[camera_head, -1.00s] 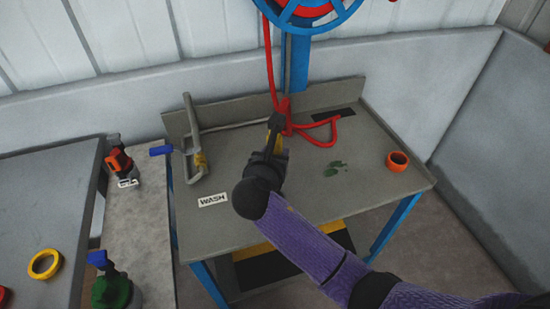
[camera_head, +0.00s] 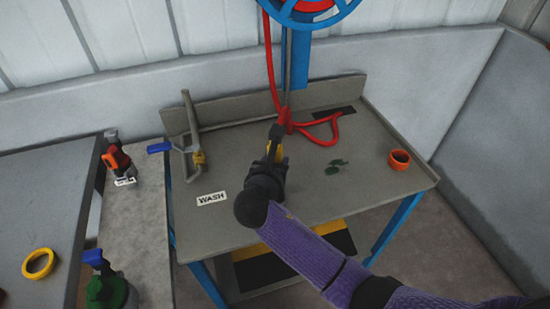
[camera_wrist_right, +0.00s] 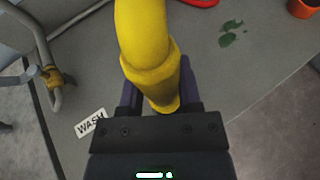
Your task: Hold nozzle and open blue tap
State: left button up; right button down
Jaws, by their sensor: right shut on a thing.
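My right gripper (camera_head: 273,158) is shut on the yellow nozzle (camera_wrist_right: 147,45), which fills the upper middle of the right wrist view between the fingers. In the head view the nozzle is mostly hidden by the gripper, over the middle of the grey table; a small yellow part shows. The blue tap handle (camera_head: 159,147) is at the table's left edge, beside the grey pipe (camera_head: 191,125) with its yellow fitting (camera_head: 199,158). No gripper is at the tap. My left gripper is not in view.
A red hose (camera_head: 330,130) hangs from the blue reel (camera_head: 310,15) and loops at the back of the table (camera_head: 235,230). An orange cup (camera_head: 399,159), green scraps (camera_head: 336,166) and a WASH label (camera_head: 211,198) are on the table. A red tool (camera_head: 117,157) stands on the left bench.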

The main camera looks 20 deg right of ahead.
jog(key=shift+f+b, duration=1.7)
jog(key=shift+f, duration=1.6)
